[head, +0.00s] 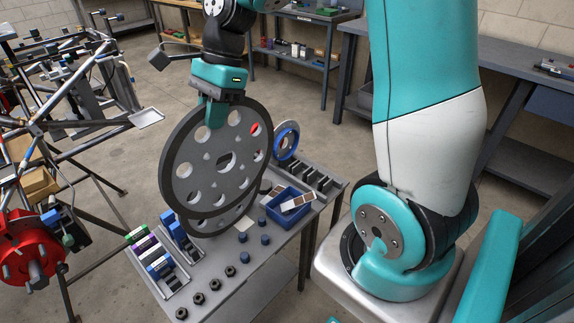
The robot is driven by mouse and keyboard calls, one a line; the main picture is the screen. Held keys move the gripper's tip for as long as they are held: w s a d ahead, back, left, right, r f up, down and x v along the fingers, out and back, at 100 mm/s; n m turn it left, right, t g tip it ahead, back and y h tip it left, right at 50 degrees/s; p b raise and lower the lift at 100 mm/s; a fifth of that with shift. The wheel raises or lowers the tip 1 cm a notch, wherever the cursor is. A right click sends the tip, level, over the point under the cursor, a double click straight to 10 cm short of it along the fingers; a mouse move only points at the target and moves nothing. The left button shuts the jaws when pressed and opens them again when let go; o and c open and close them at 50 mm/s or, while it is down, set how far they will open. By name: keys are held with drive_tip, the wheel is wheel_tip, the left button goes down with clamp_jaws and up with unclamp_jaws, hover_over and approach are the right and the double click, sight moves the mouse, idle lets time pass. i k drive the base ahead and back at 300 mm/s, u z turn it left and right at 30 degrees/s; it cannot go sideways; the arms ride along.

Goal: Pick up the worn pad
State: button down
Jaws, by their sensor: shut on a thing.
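My gripper (215,112) points down at the top rim of a large dark grey disc (187,168) with round holes and is shut on it. The disc stands nearly upright, and its lower part hides some of the small table (232,290). I cannot tell whether its lower edge touches the table or another grey rim behind it. I cannot pick out a worn pad for sure. Small pads (298,201) lie on a blue bin (277,211) right of the disc. Blue and dark block-like parts sit in a rack (170,278) at the table's left.
Several dark nuts (213,285) and blue caps (242,237) stand on the table's front part. A blue-rimmed ring (286,141) stands at the back right. The tube chassis (75,95) with a red hub (30,255) fills the left. Workbenches (500,75) stand behind; bare floor lies between.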

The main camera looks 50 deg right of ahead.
sight(279, 188)
drive_tip(key=k, duration=0.5)
drive_tip(key=z, duration=2)
drive_tip(key=i, duration=1.15)
drive_tip(key=u, duration=1.9)
